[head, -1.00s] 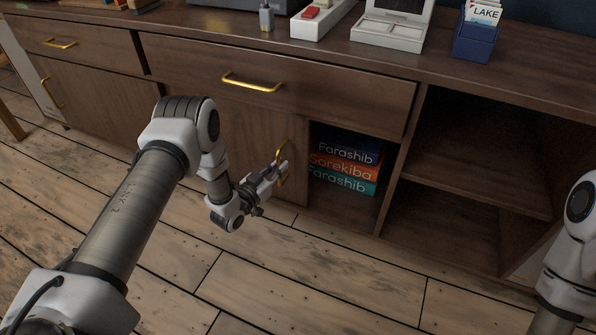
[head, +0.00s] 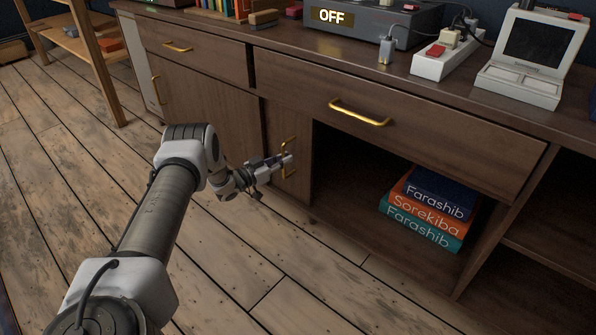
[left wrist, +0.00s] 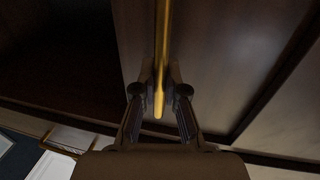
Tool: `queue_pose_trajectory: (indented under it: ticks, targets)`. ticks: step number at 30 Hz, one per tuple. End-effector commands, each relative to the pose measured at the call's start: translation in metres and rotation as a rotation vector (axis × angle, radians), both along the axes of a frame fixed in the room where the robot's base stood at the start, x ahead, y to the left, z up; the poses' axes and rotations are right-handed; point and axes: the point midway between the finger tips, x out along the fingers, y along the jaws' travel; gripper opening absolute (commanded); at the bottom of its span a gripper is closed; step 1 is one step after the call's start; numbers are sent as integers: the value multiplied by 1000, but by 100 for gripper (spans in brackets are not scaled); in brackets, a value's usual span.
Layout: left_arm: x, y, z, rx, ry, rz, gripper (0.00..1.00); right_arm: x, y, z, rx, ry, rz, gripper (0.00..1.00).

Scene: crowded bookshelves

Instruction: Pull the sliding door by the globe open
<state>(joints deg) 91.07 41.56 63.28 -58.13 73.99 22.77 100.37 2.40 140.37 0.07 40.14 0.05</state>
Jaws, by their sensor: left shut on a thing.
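The dark brown sliding door (head: 277,122) of the low cabinet stands at the left of a wide opening. Its upright gold handle (head: 284,146) is gripped by my left gripper (head: 287,160). In the left wrist view, the gold handle (left wrist: 162,45) runs between the two fingers of my left gripper (left wrist: 160,92), which close around it. The door surface (left wrist: 225,60) lies to the right there, and the dark opening to the left. No globe shows in these views. My right gripper is out of view.
Stacked books (head: 425,212) lie inside the opened compartment. A drawer with a gold handle (head: 359,113) is above it. A device reading OFF (head: 372,22), a power strip (head: 447,55) and a small computer (head: 525,65) stand on top. Wooden floor (head: 85,200) in front is clear.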

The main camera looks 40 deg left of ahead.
Motion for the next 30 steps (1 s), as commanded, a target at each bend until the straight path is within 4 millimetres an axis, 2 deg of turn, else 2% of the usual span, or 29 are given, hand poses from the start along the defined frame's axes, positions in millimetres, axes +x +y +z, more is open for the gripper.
queue_pose_trajectory:
  ticks: [5, 15, 18, 27, 30]
  targets:
    - [1, 11, 0, 1, 0, 0, 0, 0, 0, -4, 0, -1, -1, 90]
    - [1, 12, 0, 0, 0, -1, 0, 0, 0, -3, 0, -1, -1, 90]
    - [1, 12, 0, 0, 0, -1, 37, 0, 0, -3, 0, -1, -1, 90]
    - [0, 12, 0, -1, 0, 0, 37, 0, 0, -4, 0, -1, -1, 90]
    - [-7, 15, 0, -2, 1, 2, 37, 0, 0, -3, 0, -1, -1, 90]
